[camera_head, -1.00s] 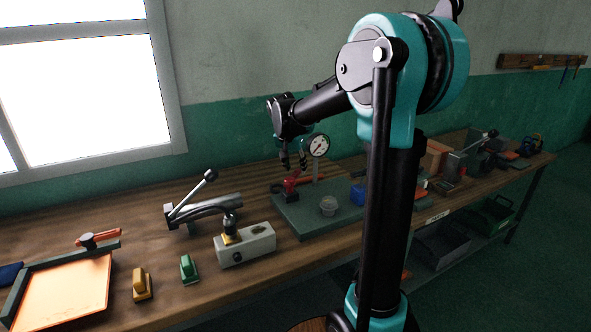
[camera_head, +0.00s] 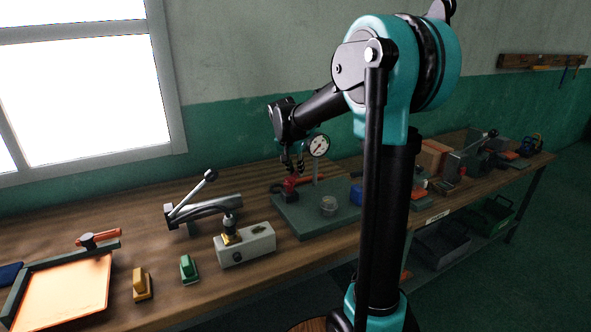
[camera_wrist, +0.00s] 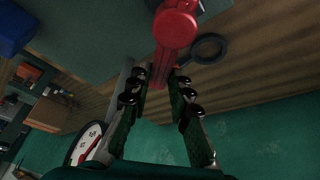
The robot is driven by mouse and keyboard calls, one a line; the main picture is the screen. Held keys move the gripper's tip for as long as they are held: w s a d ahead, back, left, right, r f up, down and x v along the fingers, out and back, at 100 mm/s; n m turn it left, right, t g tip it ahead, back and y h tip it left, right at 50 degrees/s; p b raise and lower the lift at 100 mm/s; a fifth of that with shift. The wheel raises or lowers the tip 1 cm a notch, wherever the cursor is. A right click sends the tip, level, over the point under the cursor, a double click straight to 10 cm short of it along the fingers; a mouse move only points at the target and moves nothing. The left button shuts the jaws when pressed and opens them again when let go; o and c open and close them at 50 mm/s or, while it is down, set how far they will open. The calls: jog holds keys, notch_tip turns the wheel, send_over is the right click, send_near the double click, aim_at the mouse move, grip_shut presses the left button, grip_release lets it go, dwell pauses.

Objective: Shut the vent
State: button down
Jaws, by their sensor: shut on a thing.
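The red handle (camera_wrist: 175,25), which I take to be the vent's, has a round red end and a red bar running between my fingers in the wrist view. My gripper (camera_wrist: 161,82) is shut on this bar, with a dark finger on each side. In the head view my gripper (camera_head: 292,168) points down over the red part (camera_head: 291,184) at the back left of the green plate (camera_head: 300,222). The fingertips are small there and partly merge with the dark background. I cannot tell from these views how far the vent is shut.
A dial gauge (camera_head: 318,146) stands on a post close to the right of my gripper. A grey knob (camera_head: 328,205) and a blue block (camera_head: 356,194) are on the plate. A grey box (camera_head: 245,245) and a lever clamp (camera_head: 205,208) stand to the left.

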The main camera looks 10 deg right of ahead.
aim_at(291, 179)
dwell(0.3)
jog(key=m, duration=0.2)
jog(key=s+d+m+g+h, duration=0.1)
jog(key=m, duration=0.1)
jog(key=shift+s+d, duration=0.15)
jog(key=shift+d, duration=0.05)
jog(key=shift+s+d+m+g+h, duration=0.2)
jog(key=shift+s+m+g, duration=0.2)
jog(key=shift+m, duration=0.6)
jog(key=shift+s+d+m+g+h, duration=0.2)
jog(key=shift+s+m+g, duration=0.15)
jog(key=shift+m, duration=0.65)
jog(key=shift+s, duration=0.1)
jog(key=c, duration=1.4)
grip_release()
jog(key=shift+o, duration=0.2)
jog(key=v, duration=1.2)
